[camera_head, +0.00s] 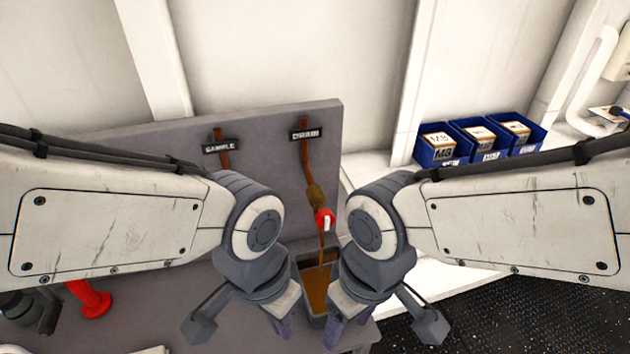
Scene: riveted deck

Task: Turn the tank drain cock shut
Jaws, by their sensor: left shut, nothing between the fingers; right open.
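The drain cock (316,195) is a brass-coloured body on a brown pipe, under a plate reading DRAIN (306,135) on the grey panel. Its red handle (321,216) with a pale end sits just below the body. A thin brown stream (321,246) runs down from it into a grey tray (307,262) holding brown liquid. My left gripper (283,327) is shut and empty, low and left of the tray. My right gripper (335,332) is open and empty, in front of the tray and hiding part of it. Both are below the handle and apart from it.
A second pipe under a SAMPLE plate (220,146) runs down behind my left arm; its lower part is hidden. A red fitting (90,298) stands on the grey bench at lower left. Dark floor lies at lower right.

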